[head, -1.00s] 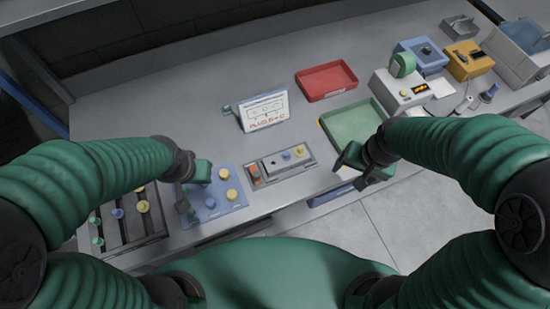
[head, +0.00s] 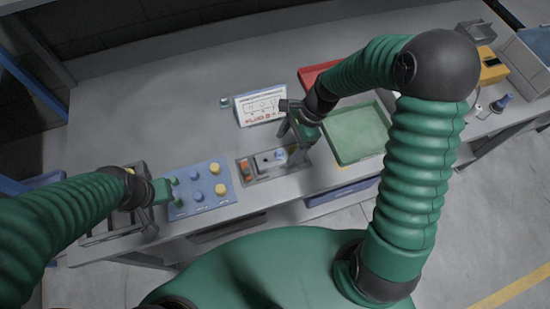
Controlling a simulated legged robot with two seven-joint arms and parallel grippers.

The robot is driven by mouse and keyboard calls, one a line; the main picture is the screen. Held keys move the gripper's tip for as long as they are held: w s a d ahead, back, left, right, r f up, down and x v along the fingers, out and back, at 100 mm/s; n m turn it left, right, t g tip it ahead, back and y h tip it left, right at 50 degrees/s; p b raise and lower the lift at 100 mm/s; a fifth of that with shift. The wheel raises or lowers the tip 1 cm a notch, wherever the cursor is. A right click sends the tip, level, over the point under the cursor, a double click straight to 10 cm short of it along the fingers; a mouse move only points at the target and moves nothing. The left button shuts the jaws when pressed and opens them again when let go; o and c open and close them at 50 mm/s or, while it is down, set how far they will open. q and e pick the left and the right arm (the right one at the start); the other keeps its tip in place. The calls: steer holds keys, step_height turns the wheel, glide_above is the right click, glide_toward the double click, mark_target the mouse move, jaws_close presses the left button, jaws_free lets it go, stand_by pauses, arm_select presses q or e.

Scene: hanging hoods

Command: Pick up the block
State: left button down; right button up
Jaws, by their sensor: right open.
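The block is hard to single out. A small grey block-like piece with a dark hole (head: 264,163) sits in the grey fixture tray (head: 290,172) at the bench's front edge, between an orange piece (head: 246,172) and a blue knob (head: 280,154). My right gripper (head: 289,131) is open and empty above the back right of this tray, fingers pointing down; it hides the tray's right part. My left gripper (head: 150,217) hangs at the left, by the front left corner of the blue peg board; its jaws are too dark to read.
The blue board (head: 207,204) carries green, blue and yellow knobs. A white sign card (head: 262,108) stands behind the fixture tray. A green tray (head: 358,134) and a red tray (head: 313,73) lie to the right, partly behind my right arm. The bench's back left is clear.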

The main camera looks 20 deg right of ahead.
mark_target(282, 153)
steer(key=x, duration=0.5)
steer(key=d+x, duration=0.1)
steer(key=x, duration=0.1)
steer(key=shift+w+a+f+p, duration=0.1)
steer(key=shift+w+f+p, duration=0.25)
steer(key=shift+f, duration=0.15)
steer(key=shift+a+f, duration=0.2)
steer(key=shift+f, duration=0.05)
steer(key=shift+a, duration=0.35)
steer(key=c, duration=0.4)
steer(key=shift+d, duration=0.3)
steer(key=c, duration=0.7)
jaws_close()
